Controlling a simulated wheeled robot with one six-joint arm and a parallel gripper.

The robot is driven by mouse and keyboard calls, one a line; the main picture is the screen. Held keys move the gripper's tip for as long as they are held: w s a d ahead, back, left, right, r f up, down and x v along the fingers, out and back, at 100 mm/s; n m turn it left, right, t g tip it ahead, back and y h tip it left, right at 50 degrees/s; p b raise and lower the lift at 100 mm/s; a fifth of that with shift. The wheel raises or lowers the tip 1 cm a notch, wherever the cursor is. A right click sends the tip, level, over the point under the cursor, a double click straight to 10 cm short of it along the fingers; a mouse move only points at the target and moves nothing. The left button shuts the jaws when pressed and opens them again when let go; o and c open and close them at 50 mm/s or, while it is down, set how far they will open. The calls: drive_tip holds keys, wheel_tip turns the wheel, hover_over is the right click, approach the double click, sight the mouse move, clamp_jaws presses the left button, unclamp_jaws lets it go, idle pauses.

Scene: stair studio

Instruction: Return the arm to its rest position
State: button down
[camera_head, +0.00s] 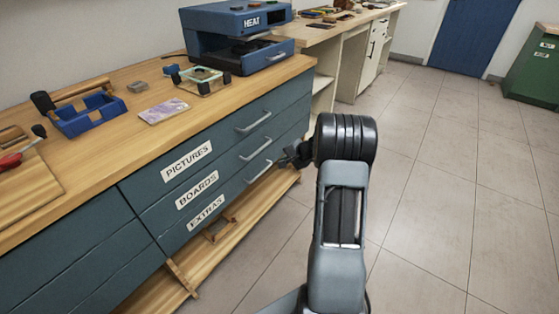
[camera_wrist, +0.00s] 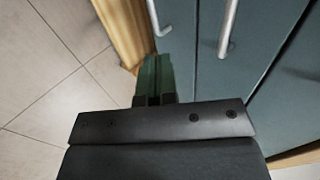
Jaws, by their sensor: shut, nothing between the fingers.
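My arm reaches up from the bottom of the head view, and its dark wrist bends left toward the drawer fronts. My gripper (camera_head: 283,160) is small and dark there, beside the handles at the right end of the drawers. In the wrist view my gripper (camera_wrist: 154,76) shows its greenish fingers together, with nothing between them. The fingers are close to the drawer fronts (camera_wrist: 268,50) and the metal handles (camera_wrist: 229,25). I cannot tell from these views whether they touch.
The drawers labelled PICTURES (camera_head: 187,161), BOARDS (camera_head: 197,189) and EXTRAS (camera_head: 206,213) look closed. The wooden worktop (camera_head: 110,155) holds a blue heat press (camera_head: 235,30) and a blue tray (camera_head: 88,121). Open tiled floor (camera_head: 450,190) lies to the right.

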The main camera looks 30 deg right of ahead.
drive_tip(key=s+a+r+n+g+p, duration=0.1)
drive_tip(key=s+a+r+n+p, duration=0.15)
drive_tip(key=a+r+p, duration=0.35)
drive_tip(key=s+a+r+n+g+p, duration=0.1)
drive_tip(key=s+a+r+p, duration=0.15)
drive_tip(key=r, duration=0.65)
drive_tip(key=s+a+r+n+g+p, duration=0.1)
drive_tip(key=s+a+r+n+p, duration=0.1)
drive_tip(key=s+a+r+p, duration=0.4)
drive_tip(key=s+a+r+n+g+h+p, duration=0.1)
drive_tip(key=s+a+r+n+h+p, duration=0.1)
drive_tip(key=s+r+p, duration=0.4)
drive_tip(key=s+a+r+n+g+h+p, duration=0.1)
drive_tip(key=s+a+r+n+h+p, duration=0.1)
drive_tip(key=s+a+r+n+p, duration=0.3)
drive_tip(key=s+r+p, duration=0.1)
drive_tip(key=s+r, duration=0.3)
drive_tip(key=r, duration=0.4)
drive_tip(key=shift+s+n, duration=0.15)
drive_tip(key=shift+n, duration=0.2)
drive_tip(key=shift+a, duration=0.15)
